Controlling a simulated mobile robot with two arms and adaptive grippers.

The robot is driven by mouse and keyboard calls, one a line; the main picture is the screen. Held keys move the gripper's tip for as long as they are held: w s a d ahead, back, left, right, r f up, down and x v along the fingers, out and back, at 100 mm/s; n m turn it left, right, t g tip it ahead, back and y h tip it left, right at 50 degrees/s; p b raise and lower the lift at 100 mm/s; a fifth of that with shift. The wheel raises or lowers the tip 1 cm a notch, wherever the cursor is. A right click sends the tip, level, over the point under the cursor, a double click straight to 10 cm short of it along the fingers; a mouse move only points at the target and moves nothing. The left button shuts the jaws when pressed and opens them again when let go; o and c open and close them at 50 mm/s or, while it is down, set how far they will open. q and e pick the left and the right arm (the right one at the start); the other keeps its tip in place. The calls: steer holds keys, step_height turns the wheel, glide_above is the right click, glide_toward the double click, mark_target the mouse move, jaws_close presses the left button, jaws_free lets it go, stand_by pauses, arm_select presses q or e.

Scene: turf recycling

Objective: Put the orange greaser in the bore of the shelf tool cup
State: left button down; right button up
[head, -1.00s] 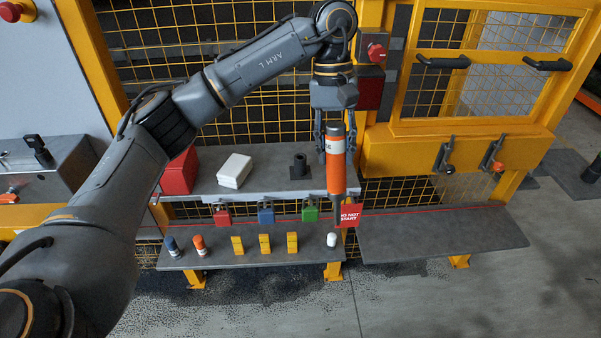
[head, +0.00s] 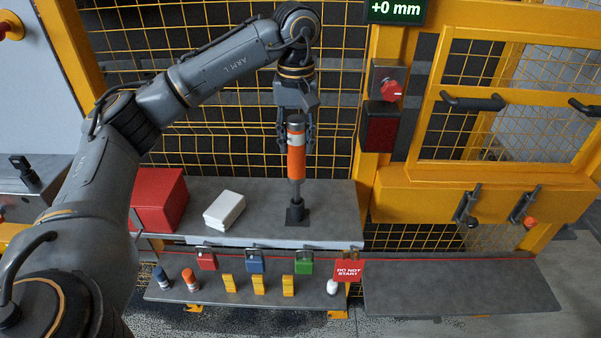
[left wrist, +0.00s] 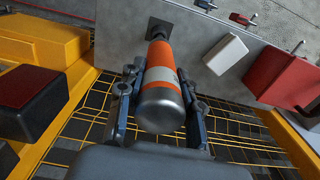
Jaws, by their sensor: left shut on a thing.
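The orange greaser (head: 296,160) has a grey cap, a white band and a thin grey lower end. It hangs upright in my left gripper (head: 295,140), which is shut on its body. In the left wrist view the greaser (left wrist: 162,75) lies between the two fingers (left wrist: 160,95). The dark shelf tool cup (head: 297,213) stands on the grey shelf right under it. The greaser's thin end meets the top of the cup; how deep it sits in the bore cannot be told. The cup's base (left wrist: 160,28) shows beyond the greaser in the left wrist view. My right gripper is not in view.
Yellow mesh fencing (head: 220,130) rises behind. A lower shelf (head: 450,286) at right is clear.

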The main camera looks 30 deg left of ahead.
mark_target(297, 117)
arm_select(q)
step_height(297, 117, down, 3)
steer(key=shift+r, duration=0.15)
step_height(297, 117, down, 3)
steer(key=shift+w+r+p, duration=0.1)
steer(key=shift+p, duration=0.5)
steer(key=c, duration=1.2)
jaws_free()
steer(key=o, duration=0.3)
steer(key=shift+r, duration=0.35)
step_height(297, 117, up, 10)
steer(key=shift+f+b, duration=0.1)
steer(key=shift+b, duration=0.7)
steer(key=shift+r, duration=0.65)
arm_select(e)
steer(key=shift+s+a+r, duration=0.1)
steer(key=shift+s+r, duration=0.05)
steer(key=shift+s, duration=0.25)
